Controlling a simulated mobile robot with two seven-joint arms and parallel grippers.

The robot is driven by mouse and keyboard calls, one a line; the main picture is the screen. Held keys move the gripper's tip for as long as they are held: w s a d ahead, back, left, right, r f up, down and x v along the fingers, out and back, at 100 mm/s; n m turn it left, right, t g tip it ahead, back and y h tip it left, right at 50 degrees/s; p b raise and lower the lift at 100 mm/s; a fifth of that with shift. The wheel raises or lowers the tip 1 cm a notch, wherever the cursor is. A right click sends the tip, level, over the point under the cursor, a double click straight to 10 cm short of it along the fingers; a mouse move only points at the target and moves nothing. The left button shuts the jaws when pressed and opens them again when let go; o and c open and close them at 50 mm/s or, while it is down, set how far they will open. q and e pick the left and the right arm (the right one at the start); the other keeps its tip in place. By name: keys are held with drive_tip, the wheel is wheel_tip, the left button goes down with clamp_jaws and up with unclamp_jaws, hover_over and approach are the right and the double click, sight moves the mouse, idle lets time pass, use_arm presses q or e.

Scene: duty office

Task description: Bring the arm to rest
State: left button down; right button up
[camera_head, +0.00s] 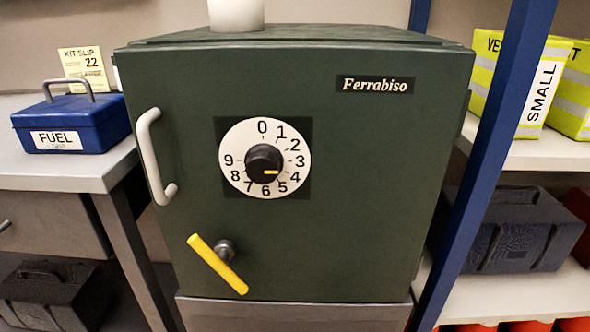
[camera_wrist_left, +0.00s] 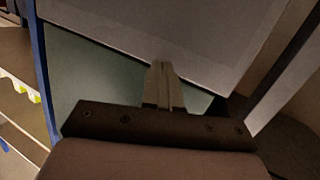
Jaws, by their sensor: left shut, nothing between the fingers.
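My left gripper (camera_wrist_left: 162,85) shows in the left wrist view with its two fingers together and nothing between them. It points at a plain grey panel (camera_wrist_left: 190,35) and appears apart from it. No gripper or arm shows in the head view. There, a dark green safe (camera_head: 340,230) stands with its door closed. Its white number dial (camera_head: 240,142) has a black knob (camera_head: 262,157) with a yellow mark on its lower right side. A yellow lever (camera_head: 218,265) slants from upper left to lower right. A pale bar handle (camera_head: 152,155) is at the door's left.
A blue FUEL box (camera_head: 72,122) and a kit slip (camera_head: 85,68) are on the left counter (camera_head: 60,172). A blue post (camera_head: 497,150) and shelves with yellow packs (camera_head: 548,85) and a dark case (camera_head: 515,232) are at right. A white object (camera_head: 236,14) stands on the safe.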

use_arm(q)
drive_tip(key=s+a+f+g+y, duration=0.1)
drive_tip(key=s+f+g+y, duration=0.15)
drive_tip(key=s, duration=0.25)
drive_tip(key=s+a+r+g+y+p, duration=0.1)
drive_tip(key=a+r+p, duration=0.2)
drive_tip(key=r+p, duration=0.4)
drive_tip(key=s+a+r+n+g+y+p, duration=0.1)
drive_tip(key=r+p, duration=0.6)
drive_tip(key=p, duration=1.1)
drive_tip(key=shift+s+a, duration=0.55)
drive_tip(key=shift+a, duration=0.4)
use_arm(e)
drive_tip(key=s+d+r+h, duration=0.1)
drive_tip(key=d+r, duration=0.2)
drive_tip(key=r, duration=0.4)
drive_tip(key=s+d+r+m+g+h, duration=0.1)
drive_tip(key=s+d+r, duration=0.1)
drive_tip(key=r, duration=0.5)
drive_tip(key=shift+s+d, duration=0.15)
drive_tip(key=shift+d, duration=0.25)
